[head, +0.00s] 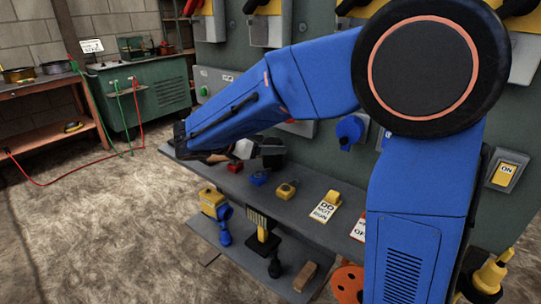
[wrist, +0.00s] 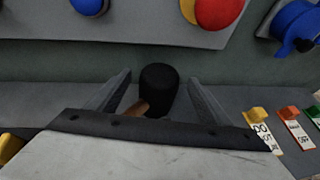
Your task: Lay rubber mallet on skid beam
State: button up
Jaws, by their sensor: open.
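The rubber mallet (wrist: 159,88) shows in the wrist view as a black cylindrical head with a short piece of brown wooden handle below it. It is between the two fingers of my gripper (wrist: 158,78), with a gap on either side. My gripper is open. The rest of the handle is hidden behind the gripper body. In the head view my blue arm reaches over the far left end of a grey shelf, and the mallet is hard to make out there. I cannot tell which surface is the skid beam.
The grey shelf (head: 312,205) carries padlocks and tags, including a "DO NOT RUN" tag (head: 324,211). A lower ledge holds a yellow box (head: 211,203) and a brush (head: 262,229). A green panel with switches rises behind. Open floor lies at left, before a workbench (head: 60,122).

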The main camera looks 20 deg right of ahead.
jog(key=x, duration=0.2)
jog(key=shift+w+d+f, duration=0.1)
jog(key=shift+w+d, duration=0.1)
jog(key=shift+d, duration=0.1)
jog(key=c, duration=1.7)
